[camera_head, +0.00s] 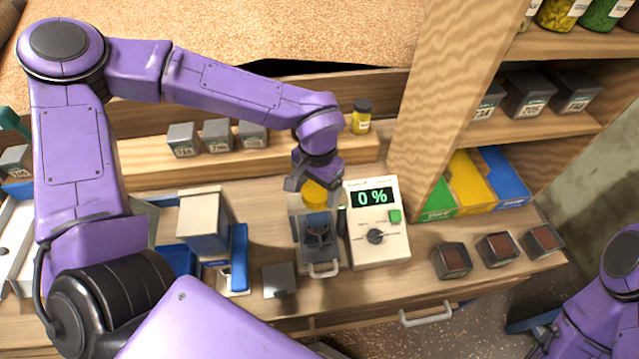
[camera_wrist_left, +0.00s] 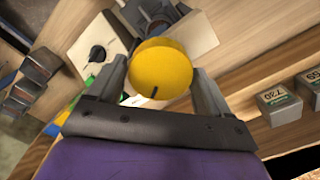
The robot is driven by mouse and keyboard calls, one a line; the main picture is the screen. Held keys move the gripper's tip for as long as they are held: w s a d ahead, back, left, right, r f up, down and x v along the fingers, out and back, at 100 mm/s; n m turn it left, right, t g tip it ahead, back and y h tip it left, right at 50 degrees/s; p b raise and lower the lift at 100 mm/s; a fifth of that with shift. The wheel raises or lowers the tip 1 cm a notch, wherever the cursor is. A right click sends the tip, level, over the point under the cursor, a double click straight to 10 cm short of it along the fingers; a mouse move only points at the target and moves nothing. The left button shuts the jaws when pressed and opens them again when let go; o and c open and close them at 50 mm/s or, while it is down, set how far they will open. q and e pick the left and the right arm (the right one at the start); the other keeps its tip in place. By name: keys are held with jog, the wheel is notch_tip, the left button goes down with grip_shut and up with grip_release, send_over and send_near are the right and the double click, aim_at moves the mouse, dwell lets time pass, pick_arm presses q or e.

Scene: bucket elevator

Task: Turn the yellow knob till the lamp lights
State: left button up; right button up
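The yellow knob (camera_head: 314,193) sits on a grey machine (camera_head: 318,256) on the bench. It also shows in the left wrist view (camera_wrist_left: 160,70) as a round disc with a dark mark near its edge. My left gripper (camera_head: 316,184) is over the knob, its fingers (camera_wrist_left: 160,76) on either side of it. The fingers look spread, but whether they touch the knob's sides is hard to tell. Beside the machine, a white control box (camera_head: 379,253) shows a green "0 %" on its display, with a green button and a black dial. I cannot make out a lit lamp. My right gripper is not visible.
A beige and blue device (camera_head: 204,222) stands left of the machine. A small grey block (camera_head: 279,281) lies in front. Brown-filled containers (camera_head: 452,260) stand to the right. A ledge with grey boxes (camera_head: 217,134) and a yellow jar (camera_head: 361,117) runs behind.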

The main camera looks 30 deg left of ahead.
aim_at(317, 190)
pick_arm(q)
jog(key=shift+o, duration=0.8)
jog(key=shift+w+r, duration=0.1)
jog(key=shift+r, duration=0.05)
jog(key=shift+r, duration=0.35)
notch_tip(317, 190, up, 10)
jog(key=b, duration=0.1)
jog(key=shift+f, duration=0.15)
